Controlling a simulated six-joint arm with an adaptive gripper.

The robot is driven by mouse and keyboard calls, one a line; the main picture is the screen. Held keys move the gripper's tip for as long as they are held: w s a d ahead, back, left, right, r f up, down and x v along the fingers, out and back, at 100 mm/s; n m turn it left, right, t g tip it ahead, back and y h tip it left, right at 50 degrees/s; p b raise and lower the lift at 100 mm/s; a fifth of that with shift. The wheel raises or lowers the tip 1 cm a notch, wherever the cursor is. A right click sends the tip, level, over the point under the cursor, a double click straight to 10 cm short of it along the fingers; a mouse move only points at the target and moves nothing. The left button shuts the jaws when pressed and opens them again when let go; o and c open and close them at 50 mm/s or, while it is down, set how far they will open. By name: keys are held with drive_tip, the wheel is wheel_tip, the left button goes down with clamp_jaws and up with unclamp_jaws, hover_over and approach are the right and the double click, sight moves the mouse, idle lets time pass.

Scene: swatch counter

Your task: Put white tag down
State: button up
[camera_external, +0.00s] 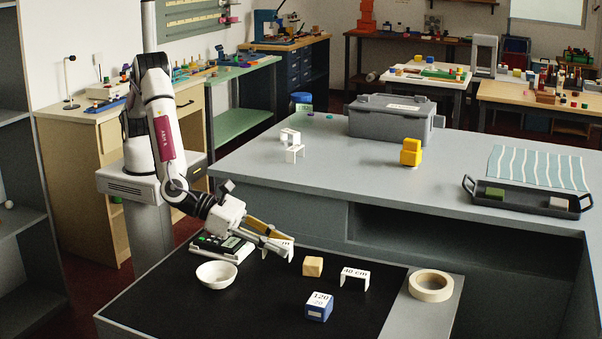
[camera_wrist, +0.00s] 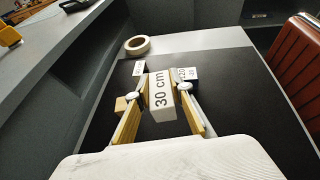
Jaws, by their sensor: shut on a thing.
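A white tag marked "30 cm" (camera_wrist: 161,90) sits between the two fingers of my gripper (camera_wrist: 163,86) in the wrist view, and the gripper is shut on it. In the external view my gripper (camera_external: 277,246) is over the black mat's back left part, and the tag is mostly hidden by the fingers. The gap between tag and mat is hard to judge. Another white tag, marked "40 cm" (camera_external: 355,273), stands on the mat to the right. It also shows in the wrist view (camera_wrist: 139,68), beyond the left finger.
A wooden cube (camera_external: 313,266) and a blue block marked 120 (camera_external: 319,306) stand on the black mat (camera_external: 250,310). A white bowl (camera_external: 216,275) is left of my gripper, near a scale (camera_external: 222,246). A tape roll (camera_external: 431,286) lies at right. The mat's front left is clear.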

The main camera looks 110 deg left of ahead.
wheel_tip(320, 180, up, 22)
drive_tip(key=w+a+n+g+y, duration=0.15)
drive_tip(key=w+a, duration=0.25)
drive_tip(key=a, duration=1)
drive_tip(key=w+a+n+y, duration=0.2)
drive_tip(key=w+a+y, duration=0.15)
drive_tip(key=a, duration=1.05)
drive_tip(key=s+a+n+g+y, duration=0.2)
drive_tip(key=a+n+g, duration=0.15)
drive_tip(key=a, duration=2.25)
drive_tip(key=shift+t, duration=0.5)
drive_tip(key=shift+d+f, duration=0.15)
drive_tip(key=shift+f, duration=2.3)
drive_tip(key=shift+f, duration=0.1)
drive_tip(key=shift+f, duration=3.05)
drive_tip(key=shift+f, duration=0.1)
drive_tip(key=shift+f, duration=1.75)
